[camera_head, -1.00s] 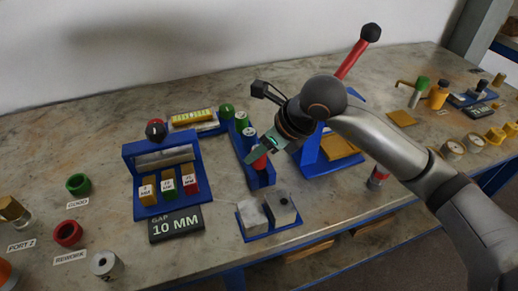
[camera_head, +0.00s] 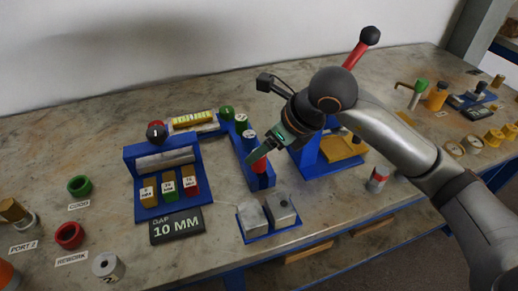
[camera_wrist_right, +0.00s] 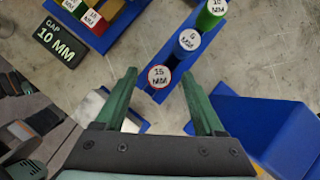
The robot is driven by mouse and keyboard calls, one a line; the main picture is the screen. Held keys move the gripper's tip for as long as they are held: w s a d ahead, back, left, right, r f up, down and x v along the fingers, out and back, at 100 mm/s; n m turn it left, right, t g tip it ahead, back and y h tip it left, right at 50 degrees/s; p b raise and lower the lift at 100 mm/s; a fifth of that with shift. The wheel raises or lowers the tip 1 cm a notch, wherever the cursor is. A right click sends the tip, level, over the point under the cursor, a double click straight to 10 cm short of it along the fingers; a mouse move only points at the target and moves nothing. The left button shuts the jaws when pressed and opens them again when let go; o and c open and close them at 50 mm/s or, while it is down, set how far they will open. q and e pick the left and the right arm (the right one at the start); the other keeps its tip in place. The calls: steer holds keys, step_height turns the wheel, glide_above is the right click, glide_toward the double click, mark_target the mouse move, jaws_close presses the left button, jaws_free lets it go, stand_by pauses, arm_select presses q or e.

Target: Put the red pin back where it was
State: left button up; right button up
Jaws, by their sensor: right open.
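The red pin (camera_head: 259,166) stands upright in the front position of a blue rack (camera_head: 243,157). In the right wrist view the red-rimmed pin (camera_wrist_right: 159,77) has a white top reading 15 MM. My right gripper (camera_wrist_right: 160,82) is open, with one green finger on each side of this pin in the picture and gaps showing on both sides. In the head view the right gripper (camera_head: 262,152) is just above the pin and partly hides it. Behind it in the rack are a blue pin (camera_wrist_right: 188,41) and a green pin (camera_wrist_right: 211,12). My left gripper is not in view.
A blue stand with coloured blocks (camera_head: 168,188) and a GAP 10 MM sign (camera_head: 177,227) are left of the rack. Two grey blocks in a blue tray (camera_head: 268,215) are in front. A blue stand (camera_head: 318,158) is close on the right.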

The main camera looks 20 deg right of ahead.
steer(key=v, duration=0.9)
steer(key=shift+s+r+p, duration=0.2)
steer(key=shift+r+p, duration=0.1)
steer(key=shift+p, duration=0.15)
